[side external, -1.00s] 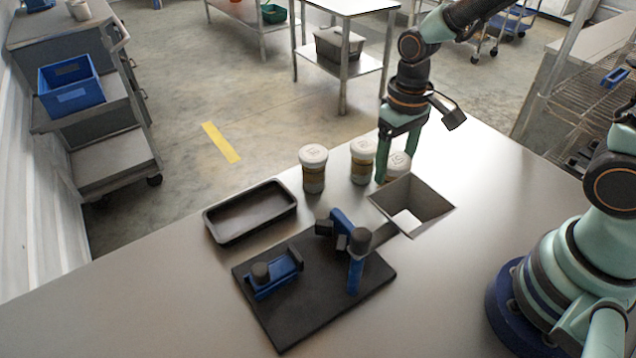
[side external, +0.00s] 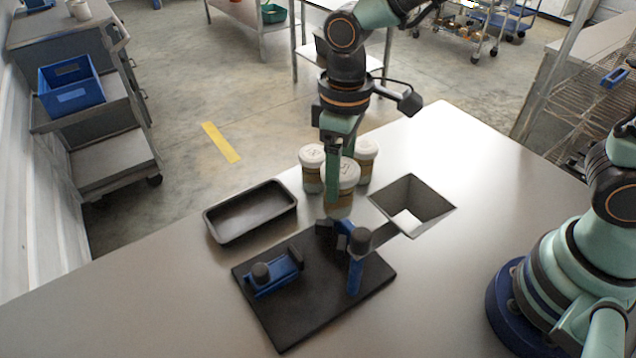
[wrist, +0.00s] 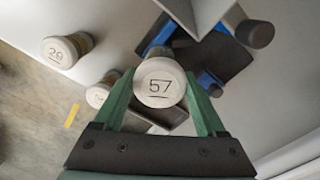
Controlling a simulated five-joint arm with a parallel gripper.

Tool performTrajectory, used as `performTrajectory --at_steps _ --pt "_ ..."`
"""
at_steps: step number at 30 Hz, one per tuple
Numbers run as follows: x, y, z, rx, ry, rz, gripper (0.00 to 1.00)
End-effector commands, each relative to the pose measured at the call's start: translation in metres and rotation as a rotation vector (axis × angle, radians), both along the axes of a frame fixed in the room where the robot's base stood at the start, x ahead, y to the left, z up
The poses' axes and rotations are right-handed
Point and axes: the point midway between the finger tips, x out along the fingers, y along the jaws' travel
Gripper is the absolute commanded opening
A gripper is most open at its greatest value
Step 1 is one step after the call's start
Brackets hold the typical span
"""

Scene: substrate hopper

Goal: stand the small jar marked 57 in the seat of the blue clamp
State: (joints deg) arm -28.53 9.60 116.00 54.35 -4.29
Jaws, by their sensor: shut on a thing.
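The jar marked 57 (side external: 340,202) has a white lid, with the number readable in the wrist view (wrist: 160,82). My gripper (side external: 341,178) is shut on it, one green finger on each side, and it looks upright. It overlaps the other jars in the side view and appears raised, though its height is hard to judge. A low blue clamp (side external: 277,283) with a dark knob sits on the left of the black plate (side external: 312,318). The jar is behind and to the right of this clamp. The inside of the seat is not clear.
Two other lidded jars (side external: 311,176) (side external: 367,160) stand behind; one reads 29 in the wrist view (wrist: 62,52). A grey funnel (side external: 425,193) reaches out from a blue post (side external: 355,277). A blue bracket (side external: 342,226) stands nearby. A dark tray (side external: 225,234) lies left.

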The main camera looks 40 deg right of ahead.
Motion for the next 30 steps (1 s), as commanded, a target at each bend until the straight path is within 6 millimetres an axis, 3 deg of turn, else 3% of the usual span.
performTrajectory --at_steps 3,7,14,30 --pt "-0.007 0.029 0.008 0.000 -0.001 0.126 0.33" --pt "-0.012 0.043 0.012 0.000 0.000 0.195 0.33" --pt "-0.013 0.046 0.002 -0.001 0.002 0.208 0.33" --pt "-0.013 0.045 -0.046 -0.002 0.003 0.205 0.33"
